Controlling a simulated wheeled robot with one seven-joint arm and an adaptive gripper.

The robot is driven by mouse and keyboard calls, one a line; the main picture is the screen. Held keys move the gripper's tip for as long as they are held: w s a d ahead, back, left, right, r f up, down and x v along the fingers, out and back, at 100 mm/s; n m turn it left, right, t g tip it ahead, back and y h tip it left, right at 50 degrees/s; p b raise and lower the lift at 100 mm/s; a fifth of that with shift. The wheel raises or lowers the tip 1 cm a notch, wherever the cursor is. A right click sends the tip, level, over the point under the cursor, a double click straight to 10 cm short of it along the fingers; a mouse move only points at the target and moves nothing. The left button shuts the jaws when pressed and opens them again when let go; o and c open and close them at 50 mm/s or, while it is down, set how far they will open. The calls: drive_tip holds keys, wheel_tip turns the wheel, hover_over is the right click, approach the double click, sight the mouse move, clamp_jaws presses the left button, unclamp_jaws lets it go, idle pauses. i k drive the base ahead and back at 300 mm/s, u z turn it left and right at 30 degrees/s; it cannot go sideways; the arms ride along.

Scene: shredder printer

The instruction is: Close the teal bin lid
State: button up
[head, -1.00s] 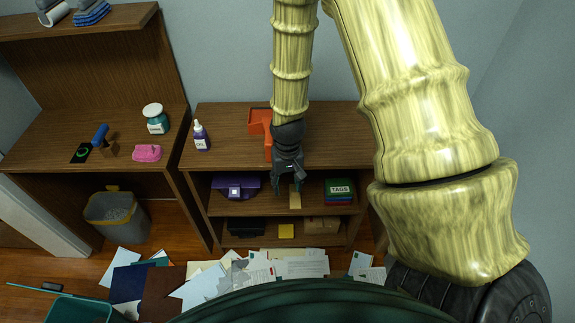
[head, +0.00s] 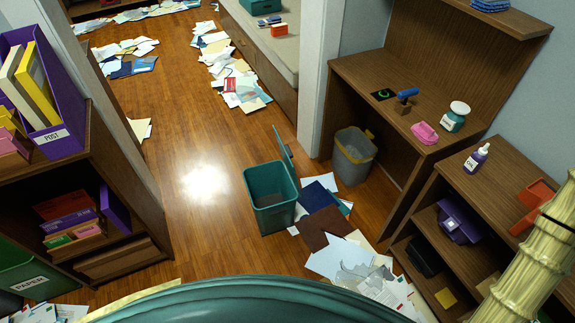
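The teal bin (head: 272,208) stands on the wooden floor near the middle of the head view. Its top is open. Its teal lid (head: 284,148) stands raised on the far right side of the bin, seen nearly edge-on. My arm (head: 535,262) shows at the right edge of the view. My gripper is outside the picture, so its state is hidden.
A grey bin with a yellow rim (head: 354,158) stands by the desk (head: 395,55), right of the teal bin. Papers (head: 335,235) cover the floor between them and the right shelf (head: 430,205). Open floor (head: 195,190) lies left of the teal bin.

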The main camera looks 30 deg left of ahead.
sight(286, 153)
drive_tip(key=u, duration=0.5)
drive_tip(key=k, duration=0.15)
drive_tip(key=z, duration=0.9)
drive_tip(key=i, duration=1.2)
drive_tip(key=u, duration=3.75)
drive_tip(key=k, duration=0.7)
drive_tip(key=z, duration=1.45)
drive_tip(key=i, duration=0.4)
drive_tip(key=u, duration=0.15)
